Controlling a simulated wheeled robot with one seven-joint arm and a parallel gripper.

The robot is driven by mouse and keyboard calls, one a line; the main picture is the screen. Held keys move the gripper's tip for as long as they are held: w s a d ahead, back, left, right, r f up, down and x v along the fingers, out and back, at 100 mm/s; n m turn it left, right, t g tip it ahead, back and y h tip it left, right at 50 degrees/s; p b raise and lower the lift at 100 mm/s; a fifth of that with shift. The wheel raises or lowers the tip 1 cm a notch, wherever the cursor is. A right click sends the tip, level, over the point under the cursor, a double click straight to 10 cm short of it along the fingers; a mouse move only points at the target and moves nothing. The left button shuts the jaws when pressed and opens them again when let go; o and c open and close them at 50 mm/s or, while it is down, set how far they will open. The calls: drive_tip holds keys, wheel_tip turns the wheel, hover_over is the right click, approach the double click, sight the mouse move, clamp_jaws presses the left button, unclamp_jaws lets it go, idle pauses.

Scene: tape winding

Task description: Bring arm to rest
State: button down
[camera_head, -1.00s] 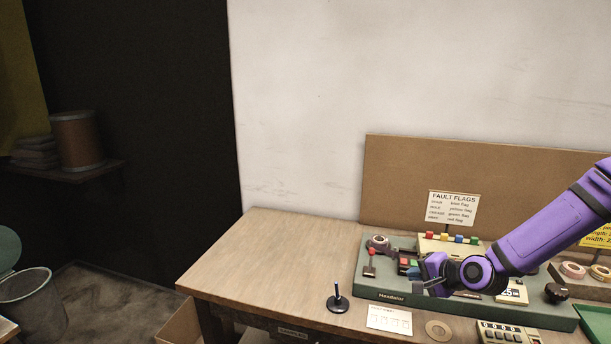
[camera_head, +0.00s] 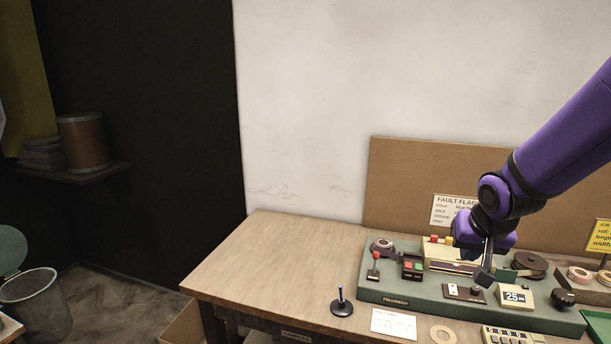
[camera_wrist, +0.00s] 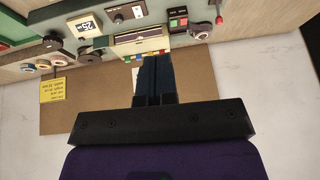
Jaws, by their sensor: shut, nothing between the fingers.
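My purple arm reaches in from the right in the head view. My gripper (camera_head: 484,275) points down over the green winding machine (camera_head: 395,299), its dark fingers together and empty. In the wrist view my gripper (camera_wrist: 155,62) shows as two dark fingers side by side, near the row of coloured flags (camera_wrist: 136,59). Whether the fingertips touch the machine cannot be told. The arm covers part of the fault flags sign (camera_head: 452,211) and part of the flag holder (camera_head: 442,257).
The wooden table (camera_head: 270,260) is clear at its left. A black peg on a round base (camera_head: 342,304), a white card (camera_head: 394,323), a tape ring (camera_head: 443,335) and a counter (camera_head: 512,337) lie along the front. A brown board (camera_head: 410,180) stands behind.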

drive_tip(key=s+a+r+n, duration=0.1)
drive_tip(key=s+r, duration=0.6)
drive_tip(key=s, duration=0.3)
drive_tip(key=s+a+r+n, duration=0.1)
drive_tip(key=s+r+n, duration=0.1)
drive_tip(key=s+r, duration=0.6)
drive_tip(key=s, duration=0.3)
drive_tip(key=shift+y, duration=0.4)
